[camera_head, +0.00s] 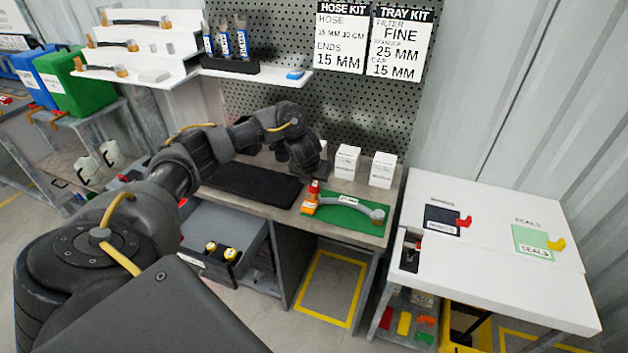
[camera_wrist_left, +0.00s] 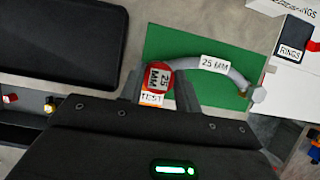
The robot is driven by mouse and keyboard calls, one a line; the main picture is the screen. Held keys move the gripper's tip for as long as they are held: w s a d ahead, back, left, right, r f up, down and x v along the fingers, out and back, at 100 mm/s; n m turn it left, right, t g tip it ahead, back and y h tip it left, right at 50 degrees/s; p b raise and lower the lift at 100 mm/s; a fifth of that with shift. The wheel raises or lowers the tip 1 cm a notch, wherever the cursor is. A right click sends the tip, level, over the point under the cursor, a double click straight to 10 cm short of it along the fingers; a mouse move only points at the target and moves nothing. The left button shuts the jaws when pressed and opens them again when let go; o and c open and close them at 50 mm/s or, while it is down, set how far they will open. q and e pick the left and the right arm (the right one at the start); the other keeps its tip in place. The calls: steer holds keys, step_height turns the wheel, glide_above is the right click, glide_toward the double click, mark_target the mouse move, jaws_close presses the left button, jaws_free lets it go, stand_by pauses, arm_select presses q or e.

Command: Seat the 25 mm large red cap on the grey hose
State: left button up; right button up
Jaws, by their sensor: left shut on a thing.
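My left gripper (camera_head: 313,180) is shut on the red cap (camera_wrist_left: 160,78), which is labelled 25 MM; the cap also shows in the head view (camera_head: 314,188). The grey hose (camera_wrist_left: 213,57), tagged 25 MM, lies curved on a green mat; it also shows in the head view (camera_head: 350,201). An orange fitting (camera_head: 309,207) is at the hose's left end, directly by the cap and gripper. I cannot tell whether the cap touches the hose end, since fingers and cap cover it. My right gripper is out of view.
The green mat (camera_head: 340,220) lies on the bench beside a black mat (camera_head: 252,184). Two white boxes (camera_head: 346,163) stand behind the hose. An open drawer (camera_head: 225,245) with yellow parts is below. A white table (camera_head: 490,270) stands at right.

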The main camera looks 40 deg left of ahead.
mark_target(313, 185)
arm_select(q)
steer(key=shift+f+b, duration=1.15)
steer(key=shift+f, duration=0.4)
steer(key=o, duration=1)
steer(key=v, duration=0.2)
steer(key=shift+r, duration=0.4)
steer(key=p+v, duration=0.3)
steer(key=v, duration=0.5)
steer(key=shift+s+p, duration=0.1)
steer(key=shift+p, duration=0.25)
